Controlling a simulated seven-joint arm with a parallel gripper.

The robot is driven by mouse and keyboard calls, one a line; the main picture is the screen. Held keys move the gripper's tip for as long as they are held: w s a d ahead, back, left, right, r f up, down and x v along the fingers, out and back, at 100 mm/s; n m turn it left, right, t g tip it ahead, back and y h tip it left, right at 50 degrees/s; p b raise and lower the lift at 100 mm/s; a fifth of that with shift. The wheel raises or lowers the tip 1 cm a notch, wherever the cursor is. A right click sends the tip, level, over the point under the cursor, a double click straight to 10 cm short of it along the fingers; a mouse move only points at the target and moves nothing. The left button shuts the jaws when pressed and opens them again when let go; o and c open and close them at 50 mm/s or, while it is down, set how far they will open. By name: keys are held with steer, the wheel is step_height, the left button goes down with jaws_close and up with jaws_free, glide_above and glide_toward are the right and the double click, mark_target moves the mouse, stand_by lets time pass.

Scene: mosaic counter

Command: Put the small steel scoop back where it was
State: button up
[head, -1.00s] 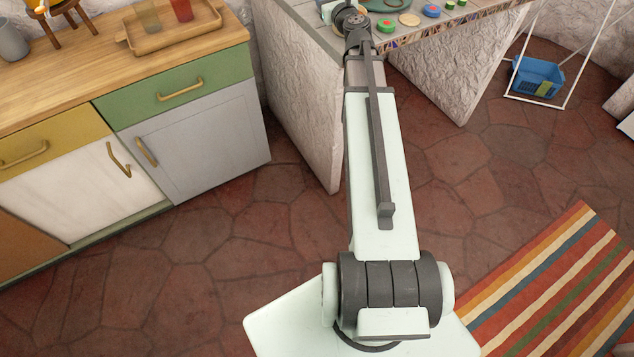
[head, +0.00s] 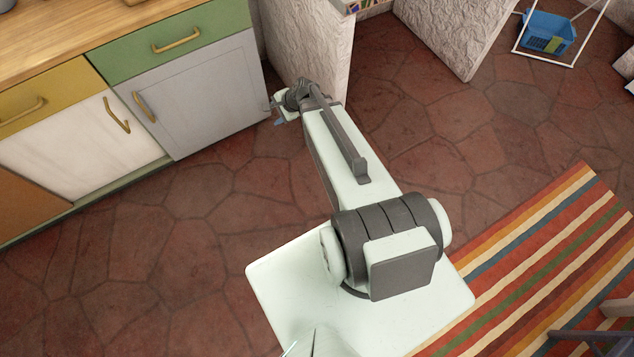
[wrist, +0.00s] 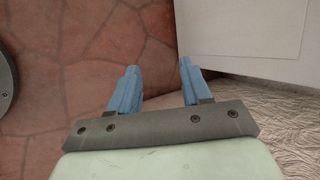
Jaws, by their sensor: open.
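My gripper (wrist: 159,85) shows in the wrist view with its two blue fingers apart and nothing between them. It hangs over the stone floor, beside a pale cabinet front and a rough white wall. In the head view only a small blue bit of my gripper (head: 279,121) shows at the end of the arm, near the grey cabinet door. The small steel scoop is not visible in either current view.
A wooden counter (head: 62,40) with a green drawer (head: 172,40) and a grey door (head: 190,95) stands at the left. A white textured panel (head: 315,50) stands behind the arm. A blue basket (head: 549,33) is at the far right. A striped rug (head: 540,260) lies at the lower right.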

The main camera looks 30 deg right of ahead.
steer(key=s+a+f+n+g, duration=0.35)
steer(key=s+f, duration=0.25)
steer(key=s, duration=0.3)
steer(key=s+a+f+n+g, duration=0.3)
steer(key=s+f+n, duration=0.25)
steer(key=s, duration=0.45)
steer(key=s+f+n+g+h, duration=0.2)
steer(key=s+n+g, duration=0.1)
steer(key=s, duration=0.6)
steer(key=s+d+f+n+g+h, duration=0.1)
steer(key=s+f+n+g+h, duration=0.1)
steer(key=s, duration=0.6)
steer(key=shift+s+f+n+g, duration=0.25)
steer(key=shift+s+n+g, duration=0.2)
steer(key=shift+n, duration=0.75)
